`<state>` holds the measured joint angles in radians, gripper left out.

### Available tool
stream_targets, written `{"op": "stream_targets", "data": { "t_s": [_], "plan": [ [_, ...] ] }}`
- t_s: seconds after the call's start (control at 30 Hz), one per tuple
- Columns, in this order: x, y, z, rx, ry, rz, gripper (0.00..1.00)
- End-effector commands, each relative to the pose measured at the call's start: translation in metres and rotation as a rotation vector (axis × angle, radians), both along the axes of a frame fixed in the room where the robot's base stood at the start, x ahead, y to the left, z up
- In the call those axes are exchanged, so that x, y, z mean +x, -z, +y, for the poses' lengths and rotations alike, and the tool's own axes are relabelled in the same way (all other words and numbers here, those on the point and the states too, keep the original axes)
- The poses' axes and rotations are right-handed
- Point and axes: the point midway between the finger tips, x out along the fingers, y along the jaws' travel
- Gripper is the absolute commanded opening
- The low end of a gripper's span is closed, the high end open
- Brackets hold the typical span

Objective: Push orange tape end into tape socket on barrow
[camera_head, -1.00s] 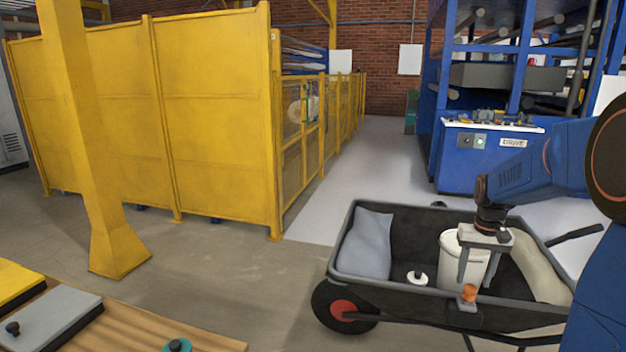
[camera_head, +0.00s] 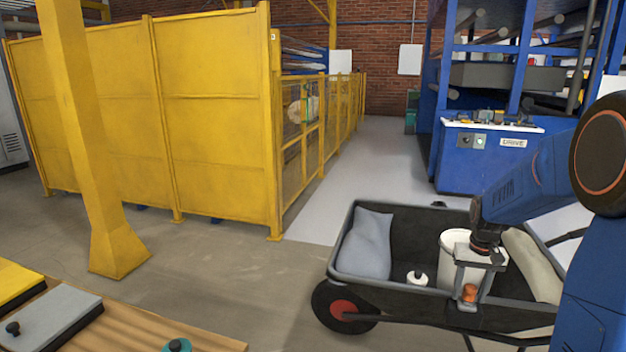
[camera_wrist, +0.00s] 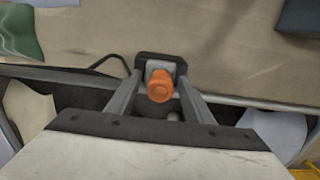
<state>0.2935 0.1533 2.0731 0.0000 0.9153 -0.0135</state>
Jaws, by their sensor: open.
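The orange tape end (camera_head: 469,292) stands at the near rim of the barrow (camera_head: 400,285), on a small grey socket piece (camera_head: 467,306). In the wrist view the orange tape end (camera_wrist: 160,86) shows in front of a dark bracket (camera_wrist: 161,60). My gripper (camera_head: 471,297) is open, its fingers pointing down on either side of the orange piece. In the wrist view my gripper (camera_wrist: 159,80) has a finger left and right of it, with gaps visible. How deep the tape end sits in the socket cannot be told.
The barrow holds a white bucket (camera_head: 453,244) close behind my gripper, a grey-blue sack (camera_head: 366,245), a beige sack (camera_head: 532,265) and a small white spool (camera_head: 417,279). A wooden table (camera_head: 130,325) stands at the lower left. Floor between is clear.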

Motion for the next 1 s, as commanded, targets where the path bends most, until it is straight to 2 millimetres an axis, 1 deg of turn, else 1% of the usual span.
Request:
{"op": "stream_targets", "data": {
  "t_s": [0.63,0.67,0.7,0.77,0.8,0.83,0.87,1.0],
  "plan": [
    [0.0000,-0.0002,0.0000,0.000,0.000,0.000,0.47],
    [0.0000,-0.0002,0.0000,0.000,0.000,0.000,0.42],
    [-0.0001,-0.0002,0.0000,0.000,0.000,0.000,0.33],
    [-0.0001,-0.0002,0.0000,0.000,0.000,0.000,0.18],
    [-0.0001,-0.0002,0.0000,0.000,0.000,0.000,0.09],
    [-0.0001,-0.0002,0.0000,0.000,0.000,0.000,0.01],
    [-0.0001,-0.0002,0.0000,0.000,0.000,0.000,0.00],
    [0.0000,-0.0011,0.0000,0.000,0.000,0.000,0.00]
  ]
}}
